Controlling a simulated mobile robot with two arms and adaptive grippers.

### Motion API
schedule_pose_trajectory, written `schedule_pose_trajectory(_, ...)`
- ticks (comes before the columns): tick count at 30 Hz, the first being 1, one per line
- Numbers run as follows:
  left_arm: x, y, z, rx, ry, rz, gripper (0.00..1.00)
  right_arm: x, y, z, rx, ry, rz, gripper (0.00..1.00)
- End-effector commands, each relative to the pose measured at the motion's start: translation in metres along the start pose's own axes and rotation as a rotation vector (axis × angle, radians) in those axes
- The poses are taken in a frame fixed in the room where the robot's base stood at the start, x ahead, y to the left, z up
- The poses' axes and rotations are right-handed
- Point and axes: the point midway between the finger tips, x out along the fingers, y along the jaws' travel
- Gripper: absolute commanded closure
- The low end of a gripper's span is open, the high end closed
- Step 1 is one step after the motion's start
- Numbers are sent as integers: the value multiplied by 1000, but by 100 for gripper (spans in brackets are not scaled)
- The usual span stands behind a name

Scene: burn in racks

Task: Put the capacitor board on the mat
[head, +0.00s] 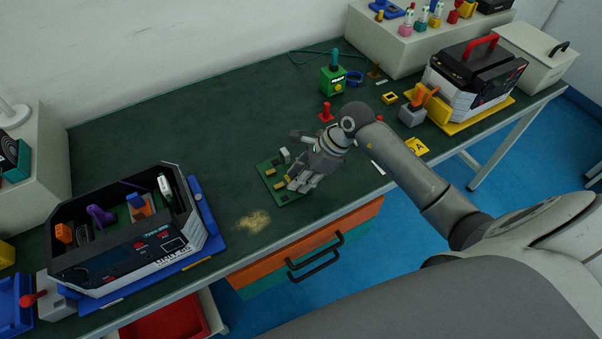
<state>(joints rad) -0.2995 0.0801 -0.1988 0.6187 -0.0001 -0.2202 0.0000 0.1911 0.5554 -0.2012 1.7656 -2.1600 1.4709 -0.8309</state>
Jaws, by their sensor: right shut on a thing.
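The capacitor board, a small green board (268,174) with yellow and pale parts on it, is at the middle of the bench near its front edge. My right gripper (297,183) reaches in from the right and is shut on the board's right side. The gripper hides part of the board, and I cannot tell whether the board touches the surface below. The dark green covering of the bench top (200,130) looks like the mat. My left gripper is not in view.
An open black-and-white box (130,255) with loose parts stands on a blue base at left. A closed box with a red handle (470,85) stands on a yellow base at right. A green device (333,80) and red piece (327,112) lie behind. The left-centre bench is clear except a tan stain (253,221).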

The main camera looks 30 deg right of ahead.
Motion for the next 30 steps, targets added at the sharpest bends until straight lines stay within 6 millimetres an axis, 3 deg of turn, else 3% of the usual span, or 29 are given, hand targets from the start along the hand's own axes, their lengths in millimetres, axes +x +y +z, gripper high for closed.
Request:
schedule_pose_trajectory(9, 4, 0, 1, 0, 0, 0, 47, 3, 0, -2, -1, 0, -1, 100)
schedule_pose_trajectory(10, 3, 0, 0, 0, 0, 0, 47, 2, 0, -1, -1, 0, 0, 69)
schedule_pose_trajectory(14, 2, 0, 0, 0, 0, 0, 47, 2, 0, -1, 0, 0, 0, 52)
schedule_pose_trajectory(26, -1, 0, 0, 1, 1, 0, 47, -1, 0, 1, 0, -1, 0, 51)
schedule_pose_trajectory(30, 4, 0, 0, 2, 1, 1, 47, -18, -2, -2, -1, 2, -4, 51)
